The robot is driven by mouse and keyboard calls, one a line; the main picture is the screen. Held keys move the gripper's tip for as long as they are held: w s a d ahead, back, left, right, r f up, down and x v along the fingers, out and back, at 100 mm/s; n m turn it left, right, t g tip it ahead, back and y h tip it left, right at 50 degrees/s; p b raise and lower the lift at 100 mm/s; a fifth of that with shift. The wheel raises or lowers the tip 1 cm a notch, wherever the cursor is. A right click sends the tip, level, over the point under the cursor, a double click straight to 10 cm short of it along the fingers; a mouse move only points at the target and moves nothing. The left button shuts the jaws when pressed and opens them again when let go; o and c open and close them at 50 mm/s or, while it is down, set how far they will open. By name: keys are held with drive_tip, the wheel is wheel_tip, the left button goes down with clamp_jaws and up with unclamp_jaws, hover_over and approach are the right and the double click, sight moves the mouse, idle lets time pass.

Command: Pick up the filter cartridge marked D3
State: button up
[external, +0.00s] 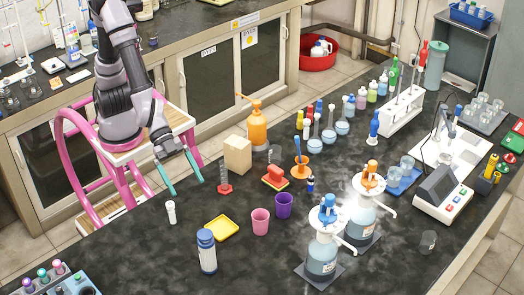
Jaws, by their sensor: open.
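No D3 marking is legible in the external view, so I cannot tell for certain which object is the filter cartridge. A small white upright cylinder (171,213) stands near the bench's left edge. A larger blue and white cylinder (207,254) stands upright further toward the front. My gripper (186,186) has teal fingers spread wide apart, with nothing between them. It hangs above the bench's left edge, up and slightly right of the small white cylinder and apart from it.
A yellow tray (222,228), a pink cup (260,221) and a purple cup (283,205) stand nearby. A red stand (224,186) and a beige block (238,155) lie right of my gripper. Dispenser bottles (322,250) stand at the front right. The front-left bench surface is mostly clear.

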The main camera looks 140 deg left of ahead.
drive_tip(key=w+d+f+n+t, duration=0.1)
drive_tip(key=w+d+f, duration=0.15)
drive_tip(key=f, duration=0.75)
drive_tip(key=n+t+y, duration=0.1)
drive_tip(key=t, duration=0.1)
approach(213, 258)
drive_tip(key=x, duration=1)
drive_tip(key=shift+w+d+f, duration=0.1)
drive_tip(key=shift+w, duration=0.15)
clamp_jaws()
